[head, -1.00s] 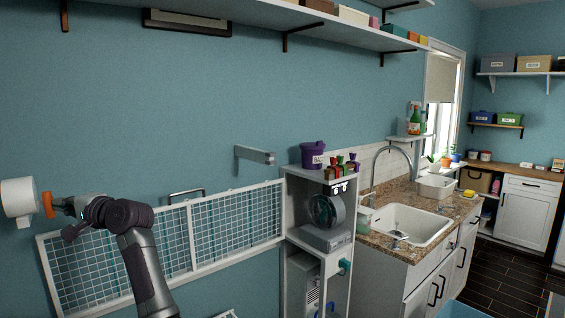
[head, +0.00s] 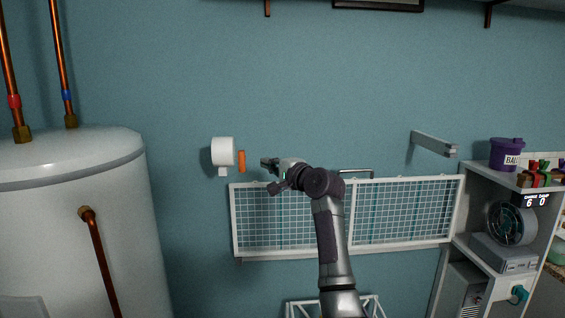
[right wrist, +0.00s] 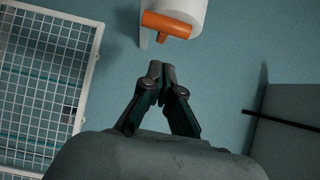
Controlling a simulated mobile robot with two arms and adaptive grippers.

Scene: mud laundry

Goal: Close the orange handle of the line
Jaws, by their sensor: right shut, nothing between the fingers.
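The orange handle (head: 241,161) sits on the right side of a white cylindrical line housing (head: 223,152) mounted on the blue wall. My right gripper (head: 265,163) is just right of the handle, apart from it, with its fingers pointing left. In the right wrist view the orange handle (right wrist: 167,24) and white housing (right wrist: 187,10) show at the top, beyond the fingertips. There the right gripper (right wrist: 162,70) is shut and empty, its tips together. My left gripper is not in view.
A white water heater (head: 75,220) with copper pipes stands at the left. A wall bracket (head: 433,144) and a white shelf unit (head: 470,205) are at the right.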

